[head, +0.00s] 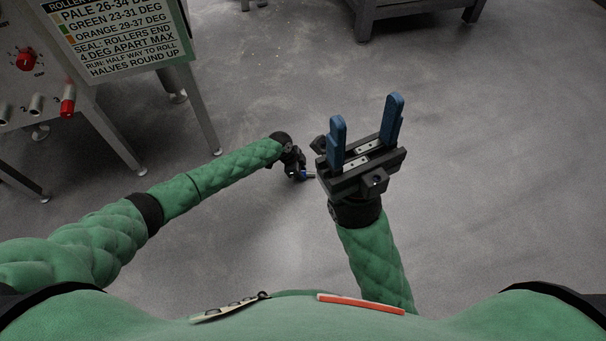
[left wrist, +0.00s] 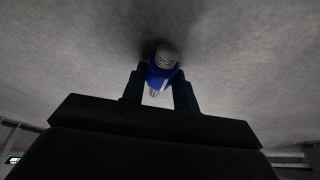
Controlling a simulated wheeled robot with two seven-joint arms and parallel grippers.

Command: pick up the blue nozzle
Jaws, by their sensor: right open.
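The blue nozzle (left wrist: 161,75) has a blue body with grey metal ends. In the left wrist view it sits between the two fingertips of my left gripper (left wrist: 160,85), filling the gap, with both fingers against its sides. A dark shadow lies on the grey surface just behind it. In the head view the nozzle (head: 304,174) is small and partly hidden by my left gripper (head: 298,172). My right gripper (head: 367,112) is open and empty, its blue fingers wide apart, nearer the camera and right of the nozzle.
A metal machine stand with red knobs (head: 26,61) and a printed sign (head: 120,35) is at the upper left, its legs reaching the floor. A dark low table or frame (head: 415,10) stands at the top. The grey concrete floor (head: 510,150) is clear on the right.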

